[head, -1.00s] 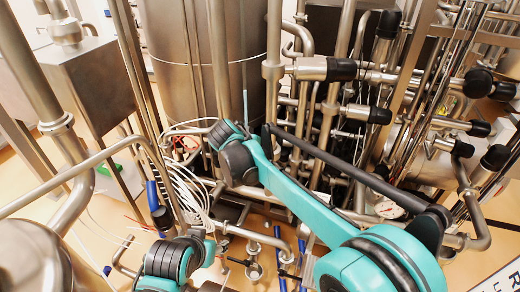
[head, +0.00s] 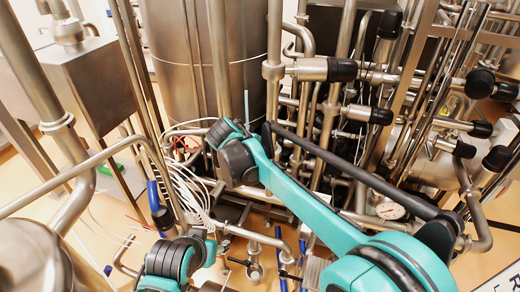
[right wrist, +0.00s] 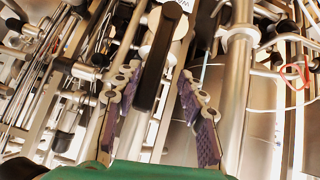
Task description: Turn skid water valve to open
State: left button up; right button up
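In the right wrist view my right gripper (right wrist: 160,78) is open, its two purple-padded fingers spread apart. A flat black handle (right wrist: 156,58) shows between the fingers, closer to the left one; I cannot tell whether they touch. A round pale plate with partly readable dark lettering (right wrist: 181,28) is beside the handle's upper end. The handle looks like a valve lever, but its valve body is not clear. In the head view my right arm reaches up-left into the piping, and its gripper is hidden. My left arm shows at the bottom, with its gripper out of view.
A large steel tank (head: 180,70) stands behind my right wrist. Dense steel pipes with black-capped fittings (head: 342,70) fill the right side. White cables (head: 185,190) hang near a steel box (head: 90,80) at left. A vertical steel pipe (right wrist: 236,80) runs close to the right finger.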

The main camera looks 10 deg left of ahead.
jog(key=v, duration=1)
jog(key=shift+s+r, duration=0.2)
jog(key=shift+s, duration=0.1)
jog(key=shift+a, duration=0.1)
jog(key=s+d+f+g+y+b, duration=0.1)
jog(key=s+d+f+b, duration=0.3)
jog(key=d+f+b, duration=0.4)
jog(key=s+d+f+g+b, duration=0.1)
jog(key=s+d+f+b, duration=0.4)
jog(key=d+f, duration=0.55)
jog(key=s+d+f+b, duration=0.3)
jog(key=s+f+b, duration=0.1)
jog(key=f, duration=0.4)
jog(key=s+d+f+n+y+b, duration=0.1)
jog(key=s+d+f+b, duration=0.3)
jog(key=f, duration=0.4)
jog(key=s+d+f+b, duration=0.4)
jog(key=s+f+b, duration=0.1)
jog(key=f, duration=0.3)
jog(key=shift+f+n+t+y+b, duration=0.15)
jog(key=shift+n+t+y+b, duration=0.15)
jog(key=shift+y+b, duration=0.15)
